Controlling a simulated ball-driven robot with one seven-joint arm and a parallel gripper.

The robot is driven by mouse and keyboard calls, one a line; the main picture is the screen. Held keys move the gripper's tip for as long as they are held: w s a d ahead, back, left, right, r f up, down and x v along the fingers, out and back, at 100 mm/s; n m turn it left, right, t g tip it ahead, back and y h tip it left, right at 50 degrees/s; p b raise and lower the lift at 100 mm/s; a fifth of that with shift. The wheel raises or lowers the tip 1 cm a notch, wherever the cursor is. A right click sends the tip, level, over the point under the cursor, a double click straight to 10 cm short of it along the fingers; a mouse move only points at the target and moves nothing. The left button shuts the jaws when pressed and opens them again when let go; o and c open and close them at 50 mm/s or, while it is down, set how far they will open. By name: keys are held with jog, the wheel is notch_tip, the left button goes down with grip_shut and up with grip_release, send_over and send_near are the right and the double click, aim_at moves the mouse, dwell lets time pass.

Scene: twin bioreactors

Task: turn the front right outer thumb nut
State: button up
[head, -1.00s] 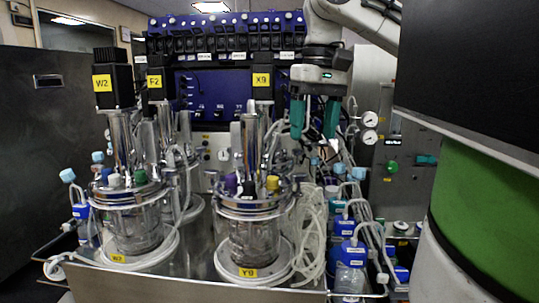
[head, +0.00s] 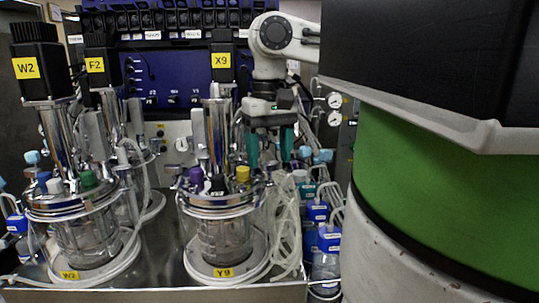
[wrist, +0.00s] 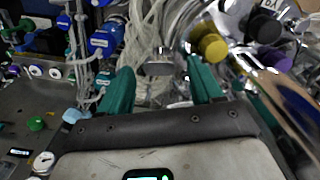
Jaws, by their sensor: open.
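The front right vessel (head: 222,240), labelled Y9, is a clear glass jar with a shiny metal head plate (head: 215,205). My gripper (head: 270,160) hangs open with its green fingers pointing down, behind and to the right of the yellow cap on that plate. In the wrist view my gripper (wrist: 160,78) has its green fingers spread wide, with nothing held. A small flat silver piece (wrist: 158,65) shows between the fingertips and looks like a thumb nut. I cannot make out the outer thumb nut in the head view.
A yellow cap (head: 243,174) and a purple cap (head: 196,175) stand on the Y9 plate. Looped clear tubing (head: 287,235) hangs right of it. The W2 vessel (head: 85,235) is at left.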

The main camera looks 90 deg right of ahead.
jog(key=shift+f, duration=0.45)
jog(key=c, duration=1.1)
jog(key=shift+o, duration=0.2)
jog(key=shift+r, duration=0.1)
